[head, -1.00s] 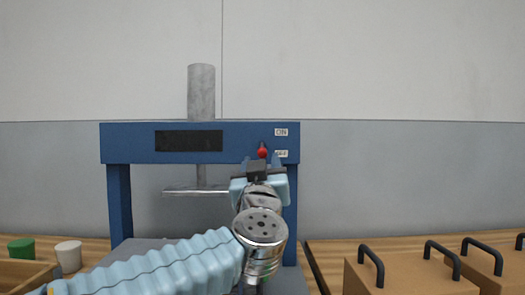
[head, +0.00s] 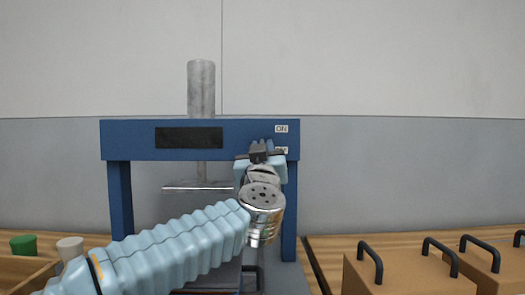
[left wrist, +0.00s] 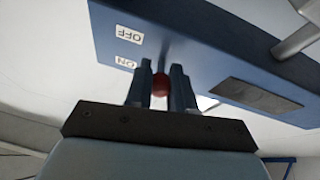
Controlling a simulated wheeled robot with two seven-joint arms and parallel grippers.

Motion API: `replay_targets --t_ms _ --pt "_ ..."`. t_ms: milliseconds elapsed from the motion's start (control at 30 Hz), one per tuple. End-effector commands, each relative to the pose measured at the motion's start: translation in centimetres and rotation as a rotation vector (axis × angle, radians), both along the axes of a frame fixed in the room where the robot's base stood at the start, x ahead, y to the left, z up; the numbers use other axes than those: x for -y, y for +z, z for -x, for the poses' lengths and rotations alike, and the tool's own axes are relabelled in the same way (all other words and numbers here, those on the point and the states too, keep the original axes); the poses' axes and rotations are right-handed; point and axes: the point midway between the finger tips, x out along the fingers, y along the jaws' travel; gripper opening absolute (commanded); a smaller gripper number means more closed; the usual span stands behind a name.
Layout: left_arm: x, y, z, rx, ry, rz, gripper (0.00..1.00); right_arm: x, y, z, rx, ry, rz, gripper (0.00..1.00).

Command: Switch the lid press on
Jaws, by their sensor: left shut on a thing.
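The lid press (head: 229,134) is a blue frame with a dark panel, a grey column and a flat plate beneath. Its white ON label (head: 281,129) sits above the partly covered OFF label (head: 281,150). My left gripper (head: 262,146) is at the right end of the crossbar and hides the lever in the head view. In the left wrist view the gripper (left wrist: 160,83) is shut on the lever's red knob (left wrist: 160,86). The ON label (left wrist: 128,63) and OFF label (left wrist: 125,35) appear upside down beside it. The lever's exact angle is hard to tell. My right gripper is not in view.
Brown boxes with black handles (head: 410,275) stand at the right on the wooden bench. A green cup (head: 23,245), a white cup (head: 70,248) and a wooden tray (head: 25,270) are at the left. A grey wall stands behind.

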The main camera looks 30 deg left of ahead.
Motion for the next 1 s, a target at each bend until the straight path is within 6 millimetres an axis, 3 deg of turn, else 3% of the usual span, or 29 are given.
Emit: replay_targets --t_ms 267,633,1000 --pt "0.1 0.5 0.0 -0.015 -0.002 0.008 0.00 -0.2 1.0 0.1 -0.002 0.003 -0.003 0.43" --pt "0.2 1.9 0.3 -0.179 -0.002 0.112 0.00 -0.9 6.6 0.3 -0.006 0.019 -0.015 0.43" --pt "0.3 2.8 0.3 -0.439 -0.006 0.275 0.00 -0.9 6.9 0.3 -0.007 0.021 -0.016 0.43"
